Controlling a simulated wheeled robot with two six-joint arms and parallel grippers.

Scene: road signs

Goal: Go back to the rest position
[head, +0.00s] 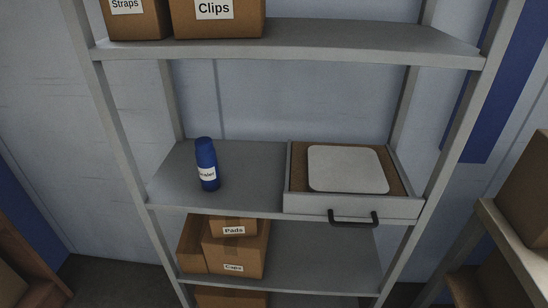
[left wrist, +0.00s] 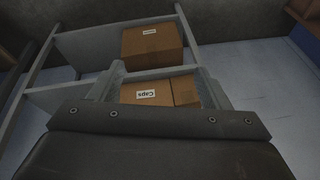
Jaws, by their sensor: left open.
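My left gripper (left wrist: 162,72) shows in the left wrist view, its two grey fingers spread wide apart with nothing held between them. Behind the gap is a cardboard box labelled Caps (left wrist: 148,93), seen upside down; it looks beyond the fingers. The same Caps box (head: 237,255) sits on a lower shelf in the head view. No gripper or arm of mine shows in the head view, and my right gripper is not in either view.
The grey shelf rack (head: 290,43) fills the head view. Its middle shelf holds a blue bottle (head: 207,165) and a tray with a handle (head: 352,218), with a pale square panel (head: 347,169) in it. A Clips box (head: 219,20) stands above. Boxes at right (head: 525,190).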

